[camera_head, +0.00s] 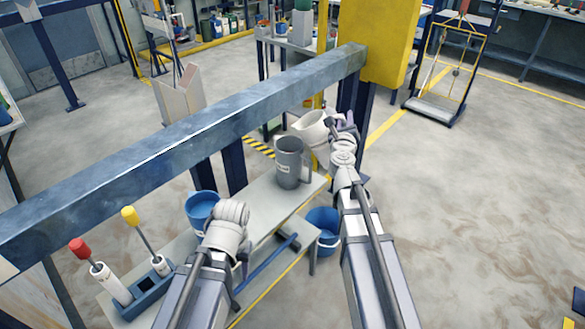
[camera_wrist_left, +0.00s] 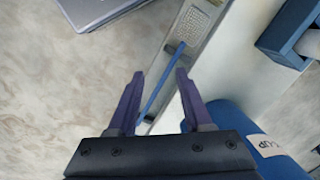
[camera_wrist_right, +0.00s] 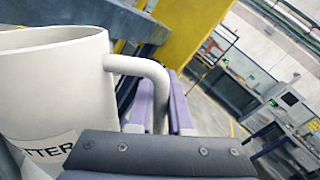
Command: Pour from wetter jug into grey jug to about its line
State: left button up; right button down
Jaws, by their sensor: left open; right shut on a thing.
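The grey jug (camera_head: 288,163) stands upright near the far right end of the narrow bench, its handle to the right. The white wetter jug (camera_head: 311,128) is up beside and beyond it, tilted toward the left. My right gripper (camera_head: 347,127) is shut on the wetter jug's handle; in the right wrist view the jug (camera_wrist_right: 50,85) shows part of its label, and the gripper (camera_wrist_right: 170,105) closes around the handle. The grey jug's line and liquid cannot be made out. My left gripper (camera_wrist_left: 158,100) is open and empty above the bench's front side, beside the blue cup (camera_wrist_left: 250,130).
The blue cup also shows in the head view (camera_head: 201,207). A blue holder (camera_head: 150,292) with red- and yellow-topped tools stands at the near left. A blue bucket (camera_head: 323,230) is below the right end. A steel beam (camera_head: 190,145) crosses behind the bench.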

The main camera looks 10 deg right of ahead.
dwell(0.5)
jog(key=shift+a+r+n, duration=0.1)
jog(key=shift+a+n, duration=0.05)
jog(key=shift+n, duration=0.65)
dwell(0.6)
jog(key=shift+w+a+r+n, duration=0.1)
jog(key=shift+a+n, duration=0.1)
jog(key=shift+n, duration=0.3)
dwell(0.8)
jog(key=shift+w+a+r+n+p, duration=0.1)
jog(key=shift+a+r+n+p, duration=0.1)
jog(key=shift+n+p, duration=0.2)
dwell(0.9)
